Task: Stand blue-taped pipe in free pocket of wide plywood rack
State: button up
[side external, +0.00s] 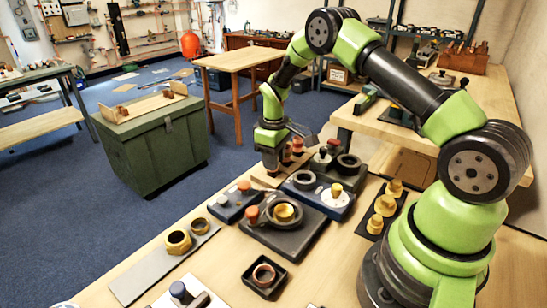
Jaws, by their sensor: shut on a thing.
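My gripper (271,160) points down at the far left corner of the workbench and is shut on a small brownish piece. That piece is mostly hidden by the fingers, and no blue tape can be made out on it.
Dark trays with rings and plugs (286,234) crowd the workbench (205,262) in front of the gripper. A grey plate (150,275) with brass rings lies at the left edge. A green chest (150,148) bearing a light wooden board (145,106) stands beyond.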

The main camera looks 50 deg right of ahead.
jog(key=o, duration=0.9)
jog(key=shift+f, duration=0.1)
jog(key=s+a+r+m+t, duration=0.1)
jog(key=a+r, duration=0.1)
jog(key=r, duration=0.8)
jog(key=s+a+r+t, duration=0.1)
jog(key=s+a+r, duration=0.1)
jog(key=r, duration=0.8)
jog(key=s+a+r+m+t+y, duration=0.1)
jog(key=s+a, duration=0.4)
jog(key=s, duration=0.5)
jog(key=s+a+r+m+t+y, duration=0.1)
jog(key=s+a+r+m+t, duration=0.3)
jog(key=s, duration=0.6)
notch_tip(320, 180, up, 2)
jog(key=shift+a+r, duration=0.1)
jog(key=shift+a, duration=0.5)
